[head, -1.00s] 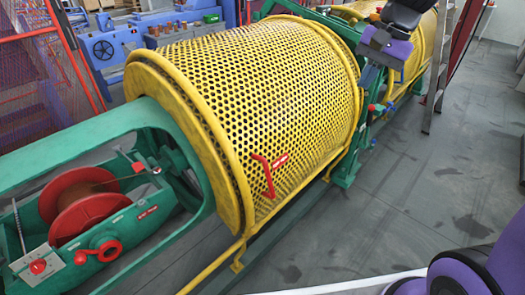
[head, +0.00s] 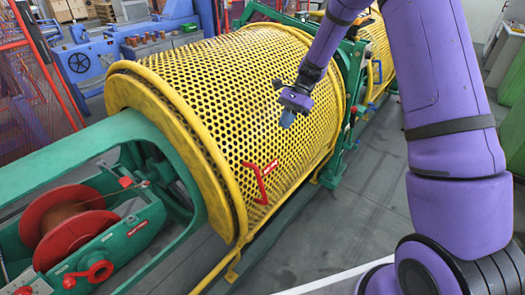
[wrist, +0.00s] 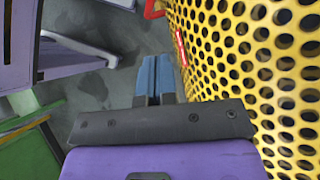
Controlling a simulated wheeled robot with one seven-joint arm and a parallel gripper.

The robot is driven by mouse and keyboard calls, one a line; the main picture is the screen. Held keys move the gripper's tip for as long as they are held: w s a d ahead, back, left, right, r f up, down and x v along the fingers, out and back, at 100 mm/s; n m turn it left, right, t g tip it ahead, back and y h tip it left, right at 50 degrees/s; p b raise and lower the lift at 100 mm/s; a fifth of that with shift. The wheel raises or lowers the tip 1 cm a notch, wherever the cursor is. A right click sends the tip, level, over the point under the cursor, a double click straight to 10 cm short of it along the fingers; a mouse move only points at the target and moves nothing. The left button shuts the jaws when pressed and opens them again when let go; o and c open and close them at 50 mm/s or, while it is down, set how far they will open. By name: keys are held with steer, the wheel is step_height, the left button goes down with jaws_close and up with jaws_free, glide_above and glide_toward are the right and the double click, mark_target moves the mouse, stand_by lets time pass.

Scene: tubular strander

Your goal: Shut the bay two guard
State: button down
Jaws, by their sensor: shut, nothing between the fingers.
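A large yellow perforated guard (head: 225,95) covers a rounded section in the middle of the head view. A red handle (head: 261,183) with a small red label stands on its lower front. A second yellow perforated guard (head: 378,48) shows farther back, partly hidden by my arm. I cannot read which is bay two. My gripper (head: 287,119) is shut and empty, in front of the near guard's upper right, above the red handle. In the wrist view its blue fingers (wrist: 155,65) are together beside the perforated guard (wrist: 250,60). The red handle (wrist: 154,8) shows at the top edge.
At left, a green cradle (head: 120,235) holds a red reel (head: 65,225), uncovered. A yellow rail (head: 218,268) runs along the machine's front foot. A green frame (head: 349,75) stands between the guards. Grey floor at the right is mostly clear.

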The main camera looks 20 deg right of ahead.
glide_toward(262, 158)
steer(key=s+a+f, duration=0.2)
steer(key=s+f, duration=0.2)
steer(key=a, duration=0.1)
steer(key=s+a+f, duration=0.1)
steer(key=a, duration=0.1)
steer(key=shift+s, duration=0.1)
steer(key=shift+s+a+f, duration=0.15)
steer(key=shift+s+a, duration=0.05)
steer(key=shift+a, duration=0.3)
